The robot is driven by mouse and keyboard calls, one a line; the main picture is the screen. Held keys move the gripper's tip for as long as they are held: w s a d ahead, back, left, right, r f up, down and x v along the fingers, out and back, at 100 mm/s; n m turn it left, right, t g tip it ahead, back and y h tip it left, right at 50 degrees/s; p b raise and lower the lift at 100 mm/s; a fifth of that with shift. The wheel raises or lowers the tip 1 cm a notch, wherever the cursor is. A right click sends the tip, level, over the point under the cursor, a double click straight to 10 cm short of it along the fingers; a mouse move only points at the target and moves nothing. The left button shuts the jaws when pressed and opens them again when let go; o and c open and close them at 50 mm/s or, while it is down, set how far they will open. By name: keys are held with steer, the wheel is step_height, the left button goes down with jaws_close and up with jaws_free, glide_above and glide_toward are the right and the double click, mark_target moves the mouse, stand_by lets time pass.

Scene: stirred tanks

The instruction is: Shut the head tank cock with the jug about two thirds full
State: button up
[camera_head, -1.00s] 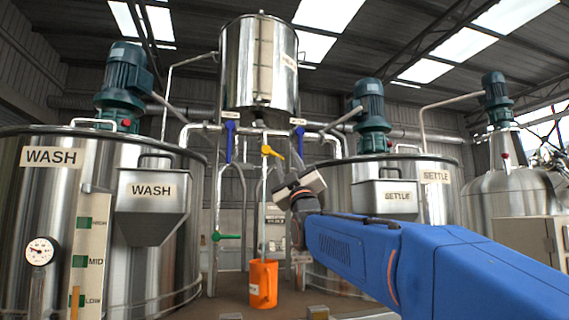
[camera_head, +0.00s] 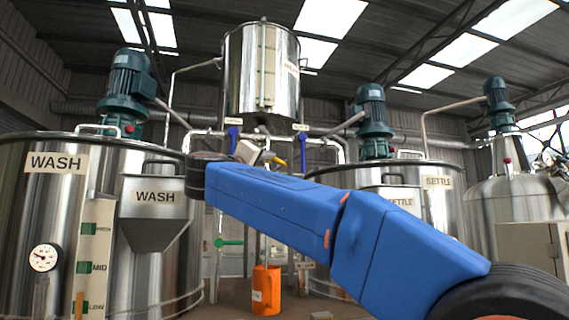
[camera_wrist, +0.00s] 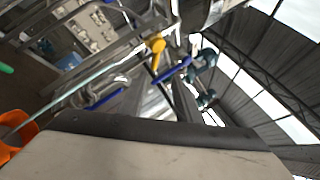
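The steel head tank (camera_head: 262,75) hangs high in the middle. The yellow cock handle (camera_head: 280,161) below it is mostly hidden behind my gripper (camera_head: 252,153). In the wrist view the yellow handle (camera_wrist: 155,43) shows clear beyond the gripper, with a visible gap. The orange jug (camera_head: 266,291) stands upright below. Its edge also shows at the left of the wrist view (camera_wrist: 12,135). A thin pale line, which looks like a stream, runs down to the jug. I cannot read the jug's level. A pale block with a dark edge fills the bottom of the wrist view; the finger opening is hidden.
Blue handles (camera_head: 233,140) (camera_head: 302,139) flank the cock, and a green handle (camera_head: 229,242) is lower left. The WASH tank (camera_head: 60,205) with its hopper (camera_head: 152,212) stands left, the SETTLE tank (camera_head: 438,208) right. Pipes crowd the space around the cock.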

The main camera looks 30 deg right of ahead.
mark_target(278, 161)
steer(key=w+f+x, duration=0.1)
steer(key=x, duration=1.6)
steer(key=shift+m, duration=0.3)
steer(key=shift+s+a+f, duration=0.1)
steer(key=shift+a, duration=0.05)
jaws_close()
